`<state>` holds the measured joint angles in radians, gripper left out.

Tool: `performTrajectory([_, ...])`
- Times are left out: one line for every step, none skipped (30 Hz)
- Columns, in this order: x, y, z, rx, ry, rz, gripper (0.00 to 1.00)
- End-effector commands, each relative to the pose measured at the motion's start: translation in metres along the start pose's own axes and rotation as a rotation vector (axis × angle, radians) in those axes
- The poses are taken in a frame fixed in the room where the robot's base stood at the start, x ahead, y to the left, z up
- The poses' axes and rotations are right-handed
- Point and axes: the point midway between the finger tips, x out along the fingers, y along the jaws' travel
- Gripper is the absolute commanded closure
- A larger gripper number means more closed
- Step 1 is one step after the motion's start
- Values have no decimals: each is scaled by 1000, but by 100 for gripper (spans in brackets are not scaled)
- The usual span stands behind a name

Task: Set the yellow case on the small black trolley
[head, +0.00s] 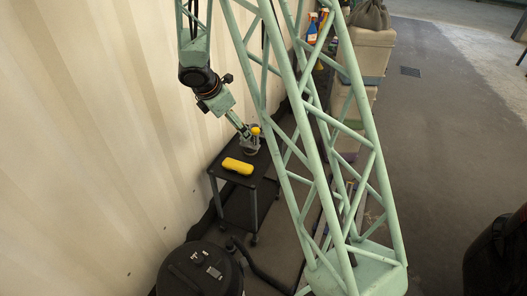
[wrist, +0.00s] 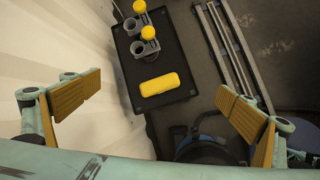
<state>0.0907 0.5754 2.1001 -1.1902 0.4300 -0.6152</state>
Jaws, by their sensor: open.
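The yellow case (head: 238,166) lies flat on the top of the small black trolley (head: 259,169), near its front edge. In the wrist view the case (wrist: 160,85) lies crosswise on the trolley top (wrist: 184,62), inside its edges. My gripper (head: 238,122) is above the trolley in the head view. In the wrist view my gripper (wrist: 160,92) is open, with its tan finger pads wide apart on either side and nothing between them. The case is clear of the pads and well below them. The trolley's lower shelf is partly hidden.
Grey holders with yellow tops (wrist: 145,46) stand on the trolley behind the case. A pale corrugated wall (head: 100,120) runs along the left. A black vacuum cleaner (head: 198,272) stands in front of the trolley. Stacked crates (head: 365,50) are behind; open floor (head: 430,130) lies to the right.

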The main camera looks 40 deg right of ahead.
Motion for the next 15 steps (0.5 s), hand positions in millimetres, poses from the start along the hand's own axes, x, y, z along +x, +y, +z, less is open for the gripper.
performTrajectory([-12, -1, 4, 28, -3, 4, 0])
performTrajectory([-19, -2, 7, 46, -5, 5, 0])
performTrajectory([-27, -4, 10, 71, -8, 6, 0])
performTrajectory([-34, -6, 13, 89, -9, 6, 0])
performTrajectory([-40, -7, 15, 106, -11, 7, 0])
performTrajectory([-48, -10, 18, 130, -12, 7, 0])
performTrajectory([-54, -11, 20, 148, -13, 8, 0])
performTrajectory([-61, -13, 22, 166, -14, 8, 0])
performTrajectory([-69, -16, 25, 191, -15, 9, 0])
performTrajectory([-75, -17, 27, 208, -17, 10, 0])
performTrajectory([-81, -20, 29, 226, -17, 9, 0])
performTrajectory([-89, -23, 31, 250, -18, 10, 0])
performTrajectory([-95, -25, 33, 268, -18, 10, 0])
performTrajectory([-101, -28, 34, 287, -17, 10, 0])
performTrajectory([-109, -30, 37, 310, -18, 11, 0])
